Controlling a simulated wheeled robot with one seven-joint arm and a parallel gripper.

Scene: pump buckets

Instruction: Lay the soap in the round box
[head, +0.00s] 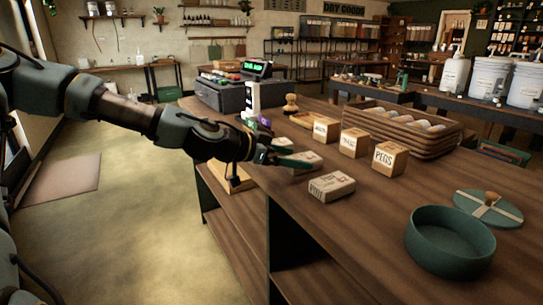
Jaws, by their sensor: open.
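The round box (450,243) is a dark green open tub on the counter at the front right, and its inside looks empty. Its round green lid (487,208), with a pale band and brown knob, lies behind it. My gripper (287,158) is open, over the counter's left edge. A small pale wrapped block (307,163) lies right by its fingers, partly hidden; I cannot tell if they touch. A similar pale printed block (331,187) lies nearer, apart from the gripper. Neither label is readable, so I cannot tell which is the soap.
Three small boxes stand in a row: one marked PEGS (390,158), a middle one (355,143) and a far one (326,130). Stacked wooden trays (409,131) lie behind them. A wooden stamp-like knob (291,104) and till (225,92) stand farther back. Bare counter lies before the round box.

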